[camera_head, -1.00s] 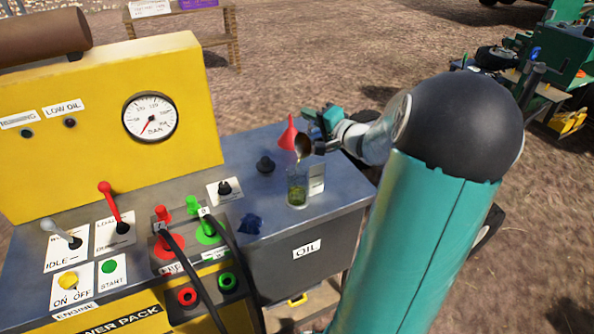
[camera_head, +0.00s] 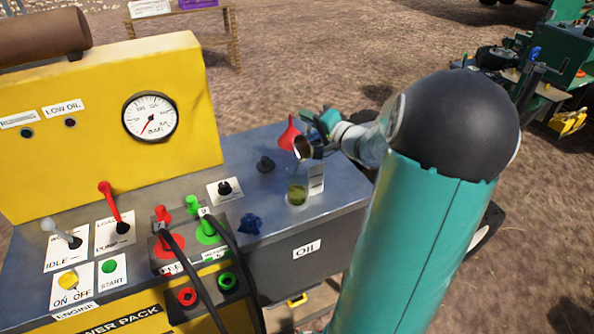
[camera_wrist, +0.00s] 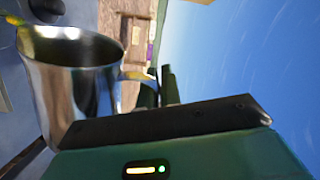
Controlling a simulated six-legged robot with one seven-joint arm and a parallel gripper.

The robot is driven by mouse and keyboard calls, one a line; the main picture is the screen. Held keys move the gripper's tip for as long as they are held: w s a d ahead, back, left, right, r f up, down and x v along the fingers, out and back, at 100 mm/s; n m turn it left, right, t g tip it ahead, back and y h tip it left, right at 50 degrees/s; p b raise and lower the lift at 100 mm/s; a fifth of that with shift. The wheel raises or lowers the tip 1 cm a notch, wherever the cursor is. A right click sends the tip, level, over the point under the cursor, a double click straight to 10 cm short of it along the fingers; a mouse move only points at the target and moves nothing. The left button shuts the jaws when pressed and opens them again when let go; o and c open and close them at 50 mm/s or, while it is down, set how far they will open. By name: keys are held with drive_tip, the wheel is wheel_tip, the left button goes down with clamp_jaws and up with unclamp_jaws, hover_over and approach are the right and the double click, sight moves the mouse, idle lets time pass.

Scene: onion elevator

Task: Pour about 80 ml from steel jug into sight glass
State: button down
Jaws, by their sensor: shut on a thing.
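The steel jug (camera_head: 308,148) is tipped on its side over the sight glass (camera_head: 297,188), its mouth facing down-left. In the wrist view the jug (camera_wrist: 70,85) is shiny and open-mouthed, with yellow-green oil at its lip. The sight glass is a clear cylinder standing on the grey oil tank top, with yellow-green oil in its lower part. My gripper (camera_head: 328,122) is shut on the jug's handle side; it also shows in the wrist view (camera_wrist: 160,88). I cannot tell clearly whether a stream runs between jug and glass.
A red funnel (camera_head: 289,133) stands just behind the jug. A black knob (camera_head: 265,164) and a dark blue cap-like thing (camera_head: 252,223) are on the tank top (camera_head: 330,205). Hoses, levers and the yellow gauge panel (camera_head: 190,90) are to the left.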

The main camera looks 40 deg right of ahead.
drive_tip(key=shift+a+r+n, duration=0.2)
drive_tip(key=shift+a+n, duration=0.5)
drive_tip(key=shift+a, duration=0.05)
idle(0.7)
drive_tip(key=d+m, duration=0.2)
drive_tip(key=d, duration=0.1)
drive_tip(key=shift+s+m, duration=0.1)
drive_tip(key=shift+m, duration=0.2)
drive_tip(key=shift+d+r+m, duration=0.2)
drive_tip(key=shift+m, duration=0.2)
drive_tip(key=shift+d, duration=0.1)
idle(0.4)
drive_tip(key=shift+d+r+m, duration=0.15)
drive_tip(key=shift+d+m, duration=0.35)
drive_tip(key=shift+m, duration=0.25)
drive_tip(key=shift+d+r+m, duration=0.15)
drive_tip(key=shift+d+m, duration=0.35)
drive_tip(key=shift+m, duration=0.25)
drive_tip(key=shift+d, duration=0.1)
